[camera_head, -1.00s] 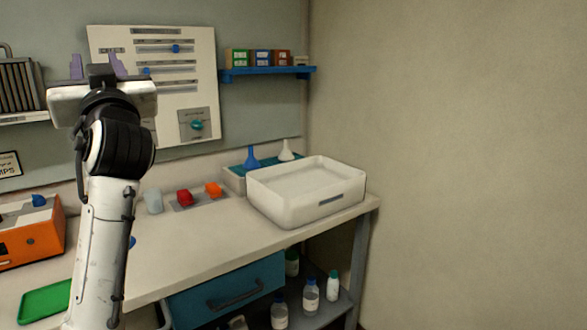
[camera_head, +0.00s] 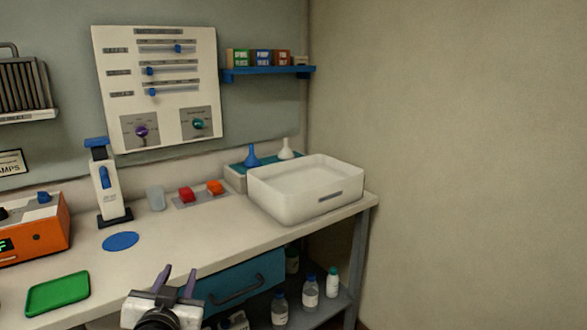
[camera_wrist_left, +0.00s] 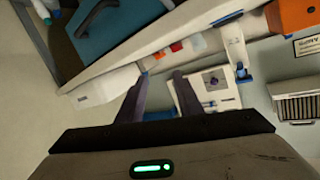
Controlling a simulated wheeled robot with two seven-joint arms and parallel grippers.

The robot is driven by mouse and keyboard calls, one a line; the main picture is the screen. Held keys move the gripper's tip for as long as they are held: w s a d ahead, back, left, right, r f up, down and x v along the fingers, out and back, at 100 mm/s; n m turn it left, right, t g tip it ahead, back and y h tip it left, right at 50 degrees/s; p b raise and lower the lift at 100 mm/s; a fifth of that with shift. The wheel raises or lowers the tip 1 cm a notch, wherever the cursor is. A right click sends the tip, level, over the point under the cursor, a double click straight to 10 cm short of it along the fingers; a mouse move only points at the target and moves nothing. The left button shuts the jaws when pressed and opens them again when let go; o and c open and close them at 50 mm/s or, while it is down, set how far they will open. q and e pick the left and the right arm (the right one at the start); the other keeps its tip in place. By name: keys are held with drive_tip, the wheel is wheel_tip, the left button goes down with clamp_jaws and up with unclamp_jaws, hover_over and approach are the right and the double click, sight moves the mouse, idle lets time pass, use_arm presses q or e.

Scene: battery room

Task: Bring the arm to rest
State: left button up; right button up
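My left gripper (camera_head: 179,272) is low in the head view, in front of the bench's front edge and beside the teal drawer. Its two purple-grey fingers point up and stand apart with nothing between them. In the left wrist view the same fingers (camera_wrist_left: 160,77) are spread and empty, with the bench and wall panel beyond them. Most of my left arm is below the picture. My right gripper is in neither view.
A teal drawer (camera_head: 245,280) and bottles (camera_head: 310,292) are below. A control panel (camera_head: 155,85) hangs behind.

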use_arm(q)
drive_tip(key=s+d+f+m+g+h, duration=0.1)
drive_tip(key=s+d+f+g+h, duration=0.1)
drive_tip(key=s+f, duration=0.75)
drive_tip(key=s+d+f+g+h, duration=0.25)
drive_tip(key=s+f, duration=0.45)
drive_tip(key=f, duration=0.5)
drive_tip(key=s+d+f+g, duration=0.1)
drive_tip(key=s+f, duration=0.3)
drive_tip(key=s, duration=0.4)
drive_tip(key=s+d+f+g, duration=0.1)
drive_tip(key=s+d+f, duration=0.1)
drive_tip(key=s+f, duration=0.3)
drive_tip(key=s, duration=0.3)
drive_tip(key=shift+s+h, duration=0.35)
drive_tip(key=shift+s, duration=0.05)
